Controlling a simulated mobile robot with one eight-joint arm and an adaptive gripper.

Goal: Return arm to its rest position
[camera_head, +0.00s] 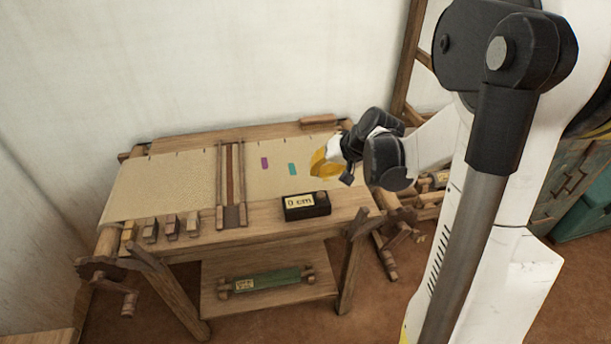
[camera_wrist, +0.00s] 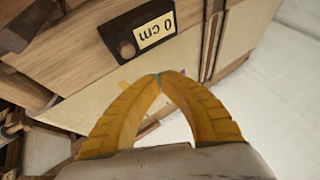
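My gripper (camera_head: 318,168) has yellow fingers and hangs above the right part of the loom's cloth, near the teal mark. In the wrist view the two curved fingers (camera_wrist: 160,77) meet at their tips, with nothing clearly held between them. My white and black arm reaches in from the right, bent at the wrist. The wooden loom (camera_head: 266,222) stands below, with beige cloth (camera_head: 165,183) on it. The cloth bears a purple mark (camera_head: 264,163) and a teal mark (camera_head: 292,169), partly hidden by the fingers in the wrist view.
A dark box labelled "0 cm" (camera_head: 306,206) sits on the loom's front beam and also shows in the wrist view (camera_wrist: 138,30). Several small wooden blocks (camera_head: 171,227) stand at front left. A green roll (camera_head: 266,281) lies on the lower shelf. The wall is behind the loom.

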